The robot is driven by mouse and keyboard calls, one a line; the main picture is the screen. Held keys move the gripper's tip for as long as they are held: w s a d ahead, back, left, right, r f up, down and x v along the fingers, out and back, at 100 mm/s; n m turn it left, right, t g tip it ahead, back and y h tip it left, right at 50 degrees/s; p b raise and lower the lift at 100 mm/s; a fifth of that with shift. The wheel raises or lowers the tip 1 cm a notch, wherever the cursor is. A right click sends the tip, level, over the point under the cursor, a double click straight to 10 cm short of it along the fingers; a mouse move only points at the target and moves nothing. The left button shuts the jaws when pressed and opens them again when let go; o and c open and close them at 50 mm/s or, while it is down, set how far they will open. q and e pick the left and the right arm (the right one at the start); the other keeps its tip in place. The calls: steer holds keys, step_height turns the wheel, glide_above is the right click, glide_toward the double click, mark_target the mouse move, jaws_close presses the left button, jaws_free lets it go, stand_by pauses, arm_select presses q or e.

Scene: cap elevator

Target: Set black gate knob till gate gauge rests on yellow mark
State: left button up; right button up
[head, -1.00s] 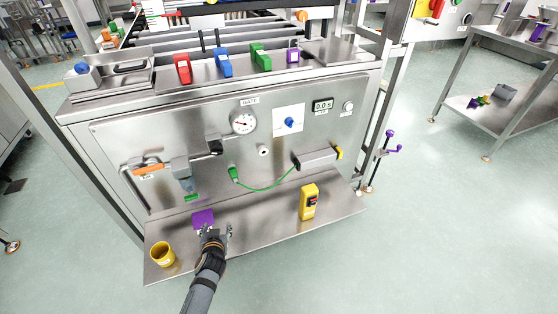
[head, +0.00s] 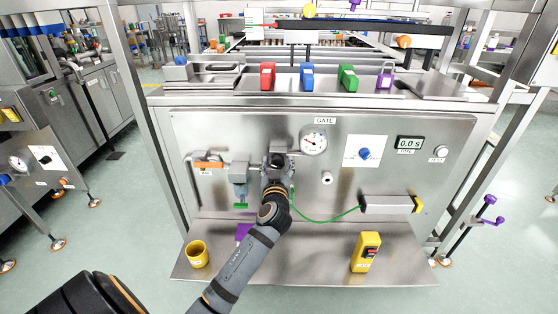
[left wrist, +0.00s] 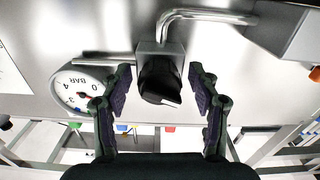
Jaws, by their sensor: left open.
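The black gate knob (left wrist: 160,80) sits on a grey valve block in the left wrist view, where the picture is upside down. My left gripper (left wrist: 158,92) is open, with one finger on each side of the knob and visible gaps between. In the head view the left gripper (head: 277,170) is at the panel and partly covers the knob (head: 277,158). The round white gate gauge (head: 314,141) is just right of and above the knob under a GATE label. It also shows in the left wrist view (left wrist: 75,88), with its needle visible. I cannot make out the yellow mark.
A pipe and grey blocks (head: 238,172) are left of the gripper. A blue knob (head: 365,154) on a white plate is right of the gauge. A yellow cup (head: 197,254) and yellow handheld box (head: 366,252) stand on the lower shelf. A green cable (head: 325,219) hangs below.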

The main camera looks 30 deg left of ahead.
arm_select(q)
steer(key=shift+x, duration=1)
steer(key=c, duration=1.2)
steer(key=shift+m, duration=0.9)
steer(key=shift+m+p, duration=0.3)
steer(key=shift+p, duration=0.05)
steer(key=shift+m, duration=0.4)
steer(key=shift+m+p, duration=0.7)
steer(key=shift+m, duration=1.2)
arm_select(e)
step_height(320, 180, down, 6)
steer(key=s+d, duration=0.1)
steer(key=s, duration=0.1)
steer(key=shift+d+r, duration=0.2)
steer(key=shift+d, duration=0.1)
